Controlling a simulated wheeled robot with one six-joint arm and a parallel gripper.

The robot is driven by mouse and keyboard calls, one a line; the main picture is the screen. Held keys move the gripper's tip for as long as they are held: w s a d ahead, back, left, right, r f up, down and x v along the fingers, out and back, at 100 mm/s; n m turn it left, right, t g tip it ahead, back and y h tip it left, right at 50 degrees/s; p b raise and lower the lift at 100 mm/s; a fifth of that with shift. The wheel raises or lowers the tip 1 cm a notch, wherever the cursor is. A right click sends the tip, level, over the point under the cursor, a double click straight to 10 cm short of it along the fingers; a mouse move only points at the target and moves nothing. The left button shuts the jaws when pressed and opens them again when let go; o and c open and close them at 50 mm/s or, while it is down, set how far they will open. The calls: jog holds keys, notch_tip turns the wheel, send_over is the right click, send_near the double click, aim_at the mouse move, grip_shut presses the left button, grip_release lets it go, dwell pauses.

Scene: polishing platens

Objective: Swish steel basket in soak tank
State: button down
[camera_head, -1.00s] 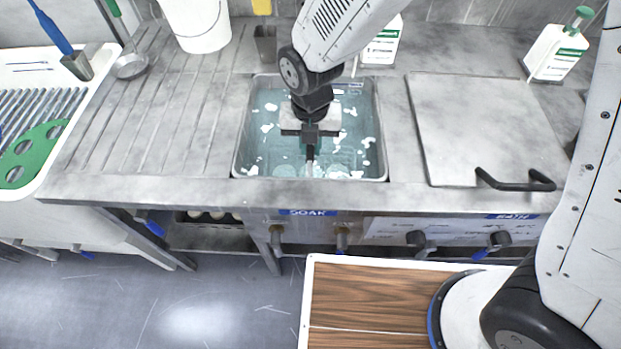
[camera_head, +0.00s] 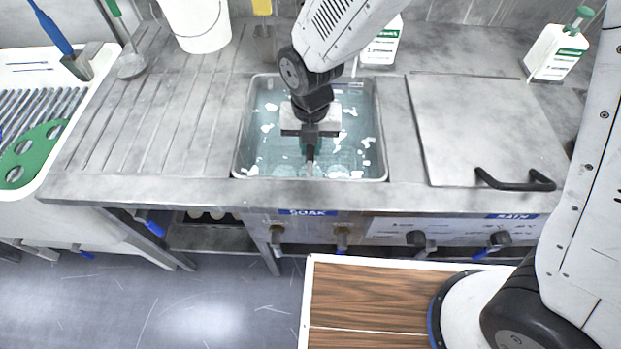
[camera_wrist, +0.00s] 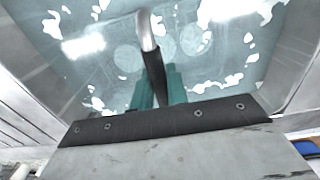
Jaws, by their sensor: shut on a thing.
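The soak tank (camera_head: 240,150) is a steel basin sunk in the bench, filled with teal liquid and white foam patches, above a blue SOAK label (camera_head: 307,212). My gripper (camera_head: 310,160) points down over the near half of the tank. In the wrist view my gripper (camera_wrist: 160,88) is shut on a dark handle with a bent metal rod (camera_wrist: 149,35) that leads toward the liquid. The steel basket itself is not clearly seen. Pale round shapes (camera_wrist: 128,58) show through the liquid near the rod, and whether they lie in the basket I cannot tell.
A flat steel lid (camera_head: 480,125) with a black handle covers the bath at right. A ribbed drainboard (camera_head: 150,120) lies left of the tank. A white bucket (camera_head: 198,25) and white bottles (camera_head: 558,52) stand behind.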

jog(key=shift+r, duration=0.1)
jog(key=shift+r, duration=1)
jog(key=shift+f, duration=0.1)
jog(key=shift+f, duration=1)
jog(key=shift+r, duration=0.1)
dwell(0.4)
notch_tip(320, 180, up, 17)
jog(key=shift+r, duration=0.15)
dwell(1.5)
dwell(1.3)
